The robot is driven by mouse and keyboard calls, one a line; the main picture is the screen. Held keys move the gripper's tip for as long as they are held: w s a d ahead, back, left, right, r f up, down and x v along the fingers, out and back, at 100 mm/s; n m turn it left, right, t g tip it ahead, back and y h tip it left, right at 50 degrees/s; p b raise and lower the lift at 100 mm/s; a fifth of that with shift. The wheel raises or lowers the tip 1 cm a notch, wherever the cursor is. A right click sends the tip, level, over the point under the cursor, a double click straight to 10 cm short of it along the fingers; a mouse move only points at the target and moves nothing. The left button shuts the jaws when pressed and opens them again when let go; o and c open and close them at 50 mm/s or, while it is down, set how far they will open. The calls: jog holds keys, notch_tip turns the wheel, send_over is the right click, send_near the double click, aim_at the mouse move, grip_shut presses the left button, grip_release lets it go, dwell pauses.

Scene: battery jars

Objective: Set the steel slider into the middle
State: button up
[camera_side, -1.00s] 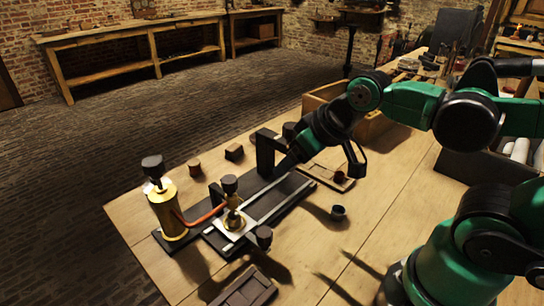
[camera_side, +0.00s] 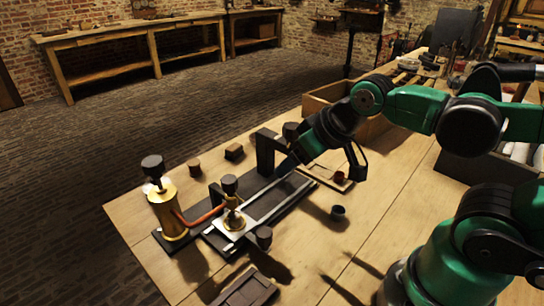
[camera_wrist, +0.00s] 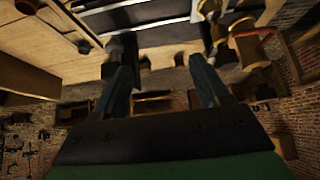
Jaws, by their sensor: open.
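A long dark base with bright steel strips (camera_side: 278,199) lies on the wooden table. A pale metal plate with a brass post and black knob (camera_side: 229,183) sits at its near left end; I cannot tell whether this plate is the steel slider. My gripper (camera_side: 287,166) is over the far part of the base, beside a black upright block (camera_side: 265,152). In the wrist view my gripper (camera_wrist: 163,70) is open, its two fingers well apart with nothing clearly held between them. Steel strips (camera_wrist: 135,13) and brass parts (camera_wrist: 210,8) show beyond the fingers. The arm hides the base's far end.
A brass jar (camera_side: 167,212) with a black knob stands at the left, joined by a red-brown link. Small dark blocks (camera_side: 234,152), a small dark cup (camera_side: 338,212) and shallow wooden trays (camera_side: 245,293) lie around the base. The front right table is mostly clear.

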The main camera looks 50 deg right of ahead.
jog(key=n+g, duration=0.6)
jog(key=n, duration=0.4)
send_over(265, 231)
jog(key=f, duration=0.3)
jog(key=shift+w+d, duration=0.15)
jog(key=shift+d, duration=0.25)
jog(key=shift+a+f+n+g, duration=0.4)
jog(key=shift+a+n+g, duration=0.1)
jog(key=shift+n+g, duration=0.1)
jog(key=shift+f, duration=2.8)
grip_shut()
